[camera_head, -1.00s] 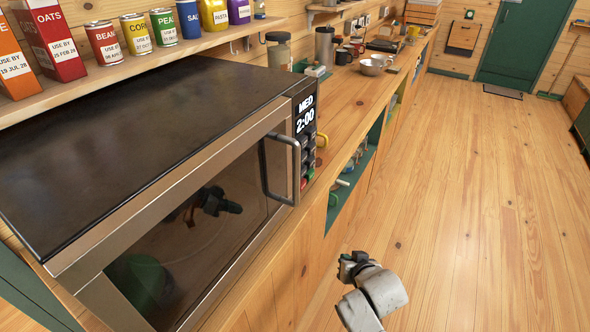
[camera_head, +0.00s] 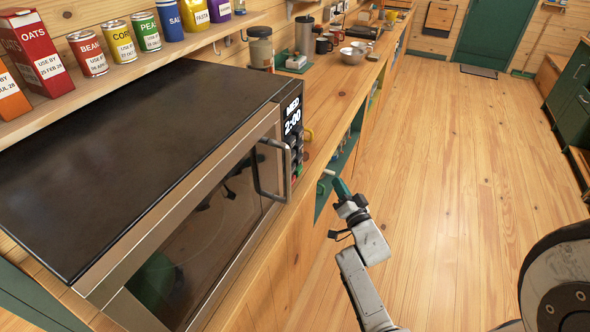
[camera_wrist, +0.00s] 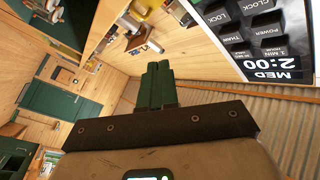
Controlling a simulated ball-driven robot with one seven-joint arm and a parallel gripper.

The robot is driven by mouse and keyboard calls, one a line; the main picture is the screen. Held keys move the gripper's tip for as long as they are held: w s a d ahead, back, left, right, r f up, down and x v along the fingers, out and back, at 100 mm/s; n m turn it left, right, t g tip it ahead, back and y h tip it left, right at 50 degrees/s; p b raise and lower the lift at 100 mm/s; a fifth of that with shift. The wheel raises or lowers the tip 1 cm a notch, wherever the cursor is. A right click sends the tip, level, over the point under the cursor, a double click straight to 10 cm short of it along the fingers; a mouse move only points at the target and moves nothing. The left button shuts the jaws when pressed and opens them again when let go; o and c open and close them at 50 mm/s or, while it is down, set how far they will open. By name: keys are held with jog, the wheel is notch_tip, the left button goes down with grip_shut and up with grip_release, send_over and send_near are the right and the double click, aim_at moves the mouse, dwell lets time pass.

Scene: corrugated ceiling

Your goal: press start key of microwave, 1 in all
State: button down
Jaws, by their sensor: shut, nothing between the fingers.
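The microwave (camera_head: 150,120) is a dark-topped, steel-fronted box on the counter, its door closed. Its display (camera_head: 292,113) reads MED 2:00. Below the display is the key panel (camera_head: 296,146), with dark keys and small red and green ones low down, partly behind the door handle (camera_head: 270,178). In the wrist view the display (camera_wrist: 275,68) and dark keys marked POWER, CLOCK and LOCK appear upside down; no start key can be read there. My gripper (camera_head: 339,186) has green fingers, shut and empty, right of the panel and apart from it. The wrist view shows the fingers (camera_wrist: 158,75) together.
A shelf (camera_head: 130,75) with cans and boxes runs above the microwave. The counter (camera_head: 335,95) continues behind it with jars, mugs and bowls. Open shelving lies under the counter beside my gripper. The wooden floor (camera_head: 460,180) to the right is clear.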

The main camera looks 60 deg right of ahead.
aim_at(299, 171)
jog(key=shift+w, duration=0.1)
jog(key=w+b, duration=0.5)
jog(key=w, duration=0.3)
jog(key=shift+w+a, duration=0.3)
jog(key=shift+a, duration=0.05)
jog(key=shift+w, duration=0.1)
dwell(2.1)
jog(key=shift+w, duration=0.3)
